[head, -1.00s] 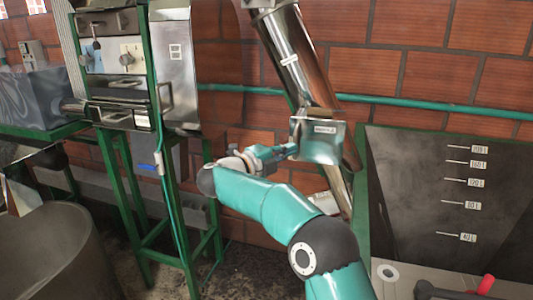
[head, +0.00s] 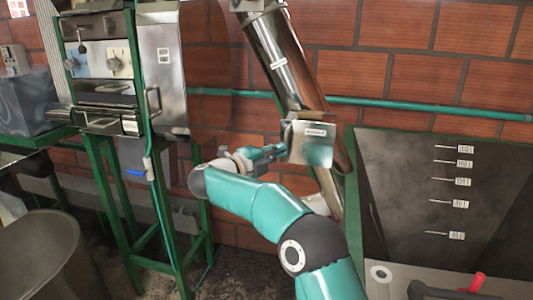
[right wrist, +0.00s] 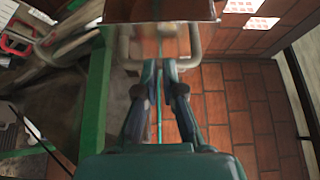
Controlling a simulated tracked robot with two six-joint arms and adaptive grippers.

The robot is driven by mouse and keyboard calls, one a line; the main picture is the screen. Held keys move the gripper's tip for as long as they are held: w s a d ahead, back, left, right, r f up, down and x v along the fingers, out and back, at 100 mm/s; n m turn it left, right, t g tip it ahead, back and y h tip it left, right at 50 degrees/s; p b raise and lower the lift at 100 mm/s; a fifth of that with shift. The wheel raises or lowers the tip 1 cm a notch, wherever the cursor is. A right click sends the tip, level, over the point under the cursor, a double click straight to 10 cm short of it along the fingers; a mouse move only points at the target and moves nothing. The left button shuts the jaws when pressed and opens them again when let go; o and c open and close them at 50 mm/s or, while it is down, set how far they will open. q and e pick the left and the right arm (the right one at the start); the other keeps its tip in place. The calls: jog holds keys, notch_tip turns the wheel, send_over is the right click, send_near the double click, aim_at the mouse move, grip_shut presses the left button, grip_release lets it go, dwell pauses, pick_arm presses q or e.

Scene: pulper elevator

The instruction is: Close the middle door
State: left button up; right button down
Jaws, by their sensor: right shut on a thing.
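A small shiny metal door (head: 308,143) with a white label stands out from the slanted metal tube (head: 285,60) in the head view. The label is too small to read. My right gripper (head: 276,152) is at the left side of this door. In the right wrist view, its fingertips (right wrist: 160,68) are together at the bar of a U-shaped handle (right wrist: 196,48), below the reflective door edge (right wrist: 160,10). The gripper is shut on this handle. My left gripper is in neither current view.
A green-framed metal machine (head: 110,65) stands at the left, with another metal panel (head: 163,70). A dark tank (head: 400,190) with level labels is at the right. A green pipe (head: 400,105) runs along the brick wall. A round bin (head: 45,255) stands at lower left.

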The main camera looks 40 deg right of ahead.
jog(key=s+b, duration=0.4)
jog(key=shift+a+f, duration=0.25)
jog(key=shift+a, duration=0.1)
pick_arm(q)
jog(key=shift+s+d+f+p, duration=0.1)
jog(key=shift+s+f+p, duration=0.15)
jog(key=shift+f+p, duration=0.3)
jog(key=shift+s+d+f+p, duration=0.1)
jog(key=shift+s+f+p, duration=0.15)
jog(key=shift+f+p, duration=0.3)
pick_arm(e)
jog(key=w+a, duration=0.6)
jog(key=a, duration=0.2)
jog(key=shift+w+a+r, duration=0.15)
jog(key=shift+a+r, duration=0.05)
jog(key=shift+a, duration=0.05)
